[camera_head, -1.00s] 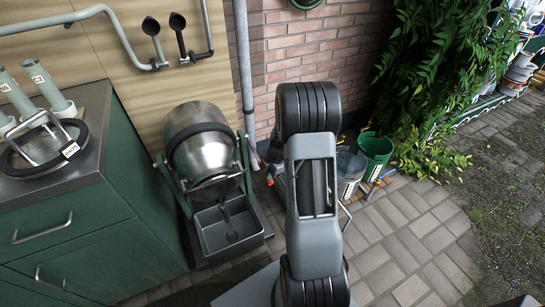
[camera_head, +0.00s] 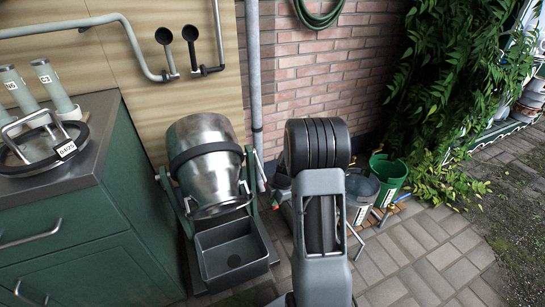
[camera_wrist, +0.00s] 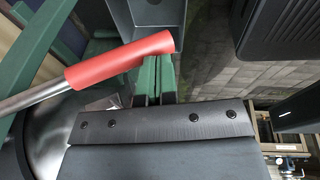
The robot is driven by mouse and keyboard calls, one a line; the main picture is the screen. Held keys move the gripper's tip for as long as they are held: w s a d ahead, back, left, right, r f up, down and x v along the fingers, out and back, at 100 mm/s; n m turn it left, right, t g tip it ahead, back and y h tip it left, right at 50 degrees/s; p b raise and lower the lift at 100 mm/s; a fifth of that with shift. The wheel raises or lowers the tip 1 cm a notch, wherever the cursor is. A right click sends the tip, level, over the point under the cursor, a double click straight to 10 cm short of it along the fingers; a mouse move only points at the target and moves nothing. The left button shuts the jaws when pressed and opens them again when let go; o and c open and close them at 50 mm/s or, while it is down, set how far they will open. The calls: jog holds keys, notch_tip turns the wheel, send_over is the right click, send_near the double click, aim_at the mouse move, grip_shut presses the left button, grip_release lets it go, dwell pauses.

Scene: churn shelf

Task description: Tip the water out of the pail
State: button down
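A rounded metal pail (camera_head: 205,180) with a black band hangs in a green frame (camera_head: 250,170) in the head view. It is tilted with its narrower end down over a grey basin (camera_head: 232,250). No falling water shows. The wrist view shows a red handle (camera_wrist: 120,58) on a metal rod, close to my gripper, with metal and green parts behind it. In the head view my own arm hides my gripper.
A green cabinet (camera_head: 85,250) stands at the left with grey cylinders and a black ring on its top. A grey bucket (camera_head: 362,196) and a green bucket (camera_head: 388,174) stand by the brick wall at the right. Paving to the right is mostly clear.

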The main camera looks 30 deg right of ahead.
jog(key=s+r+p, duration=0.4)
jog(key=s+r, duration=0.4)
jog(key=r, duration=0.3)
jog(key=s+a+r+m+p, duration=0.2)
jog(key=a+r+m+p, duration=0.3)
jog(key=r+p, duration=0.3)
jog(key=s+a+r+m+t+h+p, duration=0.1)
jog(key=s+a+r+m+p, duration=0.2)
jog(key=r, duration=1.4)
jog(key=s+a+r+m+t+h+p, duration=0.1)
jog(key=s+a+r+m+p, duration=0.2)
jog(key=a+r+m+p, duration=0.4)
notch_tip(320, 180, up, 6)
jog(key=m+p, duration=0.3)
jog(key=p, duration=0.4)
jog(key=shift+s+a, duration=0.15)
jog(key=shift+s, duration=0.05)
